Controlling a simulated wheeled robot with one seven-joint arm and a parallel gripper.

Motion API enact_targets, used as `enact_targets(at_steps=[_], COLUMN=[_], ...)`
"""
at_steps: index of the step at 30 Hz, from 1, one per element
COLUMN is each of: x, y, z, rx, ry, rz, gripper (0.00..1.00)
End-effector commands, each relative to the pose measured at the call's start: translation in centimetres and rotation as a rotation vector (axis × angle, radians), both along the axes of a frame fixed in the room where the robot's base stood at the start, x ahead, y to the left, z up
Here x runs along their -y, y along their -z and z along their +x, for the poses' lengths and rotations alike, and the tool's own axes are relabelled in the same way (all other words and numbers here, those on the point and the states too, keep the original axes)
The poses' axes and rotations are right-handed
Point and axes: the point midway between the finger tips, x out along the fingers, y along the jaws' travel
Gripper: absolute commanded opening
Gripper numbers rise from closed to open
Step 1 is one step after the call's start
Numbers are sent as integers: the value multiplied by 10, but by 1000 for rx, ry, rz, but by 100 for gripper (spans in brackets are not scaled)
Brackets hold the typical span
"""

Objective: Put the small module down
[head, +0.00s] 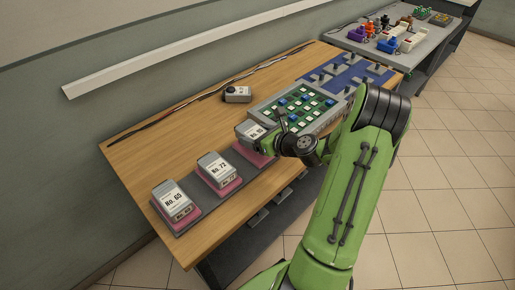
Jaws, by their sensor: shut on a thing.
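My gripper (268,140) is shut on a grey module (248,129) with a white label; the number on it is too small to read surely. The module is over or at the third pink pad (249,155) of a dark grey tray; I cannot tell whether it touches the pad. My gripper comes from the right and hides part of the module. Two like modules, No. 60 (173,201) and No. 72 (216,169), sit on the other two pink pads.
A small dark grey module (238,94) lies on the wooden bench (180,123) near the cables. A grey panel with green and blue squares (297,105) and a blue mat (350,75) are to the right. A second bench (420,45) holds coloured parts.

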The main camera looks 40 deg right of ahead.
Motion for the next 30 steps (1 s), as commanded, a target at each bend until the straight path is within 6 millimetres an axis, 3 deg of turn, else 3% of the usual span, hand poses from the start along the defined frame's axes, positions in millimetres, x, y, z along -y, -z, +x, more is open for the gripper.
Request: enact_targets(at_steps=[6, 15, 16, 18, 21, 28, 30], x=[0, 0, 0, 0, 0, 0, 2], y=[35, 35, 37, 36, 36, 32, 29], z=[0, 0, 0, 0, 0, 0, -8], rx=[2, 2, -1, -1, -1, -1, -3], ry=[0, 0, 1, 1, 1, 1, 4], rz=[2, 1, 0, 0, 0, -1, 0], gripper=[28, 28, 78, 89, 100, 100, 100])
